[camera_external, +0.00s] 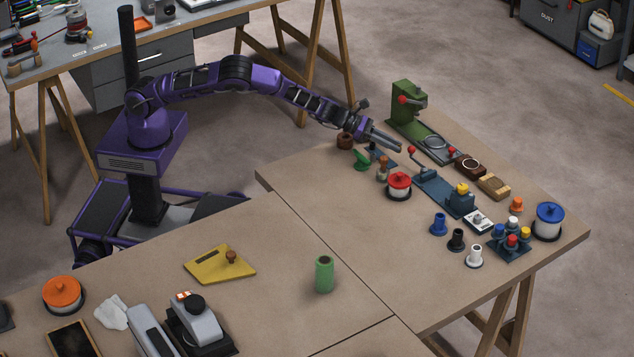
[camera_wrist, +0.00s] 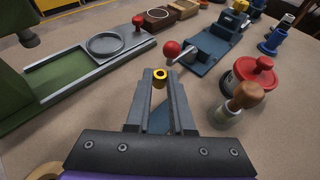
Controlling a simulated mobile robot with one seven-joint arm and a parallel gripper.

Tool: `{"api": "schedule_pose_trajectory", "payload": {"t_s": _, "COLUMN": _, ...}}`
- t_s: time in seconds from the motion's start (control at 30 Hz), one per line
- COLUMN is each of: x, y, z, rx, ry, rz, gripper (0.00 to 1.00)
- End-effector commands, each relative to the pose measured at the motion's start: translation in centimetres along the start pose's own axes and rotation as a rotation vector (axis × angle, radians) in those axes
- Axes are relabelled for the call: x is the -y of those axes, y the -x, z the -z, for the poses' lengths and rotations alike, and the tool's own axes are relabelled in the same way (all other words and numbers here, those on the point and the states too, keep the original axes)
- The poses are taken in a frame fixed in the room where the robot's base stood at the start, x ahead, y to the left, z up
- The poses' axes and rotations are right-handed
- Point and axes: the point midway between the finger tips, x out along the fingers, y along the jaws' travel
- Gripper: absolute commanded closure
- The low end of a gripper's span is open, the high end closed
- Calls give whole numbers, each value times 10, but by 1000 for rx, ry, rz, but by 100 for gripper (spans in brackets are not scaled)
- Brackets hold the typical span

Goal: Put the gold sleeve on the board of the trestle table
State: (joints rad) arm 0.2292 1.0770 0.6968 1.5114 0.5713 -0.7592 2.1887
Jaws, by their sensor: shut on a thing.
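The gold sleeve (camera_wrist: 159,80) is a small yellow ring in the wrist view, held between my fingertips. My gripper (camera_wrist: 160,76) is shut on it. In the external view my gripper (camera_external: 388,142) is over the far left part of the trestle table, beside the green press; the sleeve cannot be made out there. The board (camera_external: 370,235) of the trestle table is a brown top with wide bare areas. A dark blue piece (camera_wrist: 160,121) shows below and between my fingers. I cannot tell how high the sleeve is above the board.
The green press (camera_external: 408,108) stands behind my gripper. A blue tool with a red knob (camera_external: 432,185), a red-topped spool (camera_external: 399,186) and a wooden-handled stamp (camera_wrist: 243,98) are close by. A green cylinder (camera_external: 324,275) stands nearer the front. The board's middle is clear.

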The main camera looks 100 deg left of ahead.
Motion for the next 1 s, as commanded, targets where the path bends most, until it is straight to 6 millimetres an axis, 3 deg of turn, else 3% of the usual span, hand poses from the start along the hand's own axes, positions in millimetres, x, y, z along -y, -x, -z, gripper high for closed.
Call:
{"api": "schedule_pose_trajectory", "payload": {"t_s": 0.27, "x": -1, "y": -13, "z": 33, "rx": -3, "ry": -1, "rz": -1, "gripper": 100}}
{"api": "schedule_pose_trajectory", "payload": {"t_s": 0.57, "x": 0, "y": -14, "z": 35, "rx": -1, "ry": 0, "rz": -1, "gripper": 100}}
{"api": "schedule_pose_trajectory", "payload": {"t_s": 0.6, "x": 0, "y": -14, "z": 35, "rx": 0, "ry": 0, "rz": -1, "gripper": 74}}
{"api": "schedule_pose_trajectory", "payload": {"t_s": 0.73, "x": 0, "y": -14, "z": 34, "rx": 0, "ry": 0, "rz": -1, "gripper": 50}}
{"api": "schedule_pose_trajectory", "payload": {"t_s": 1.0, "x": 0, "y": -14, "z": 34, "rx": 0, "ry": 0, "rz": -1, "gripper": 49}}
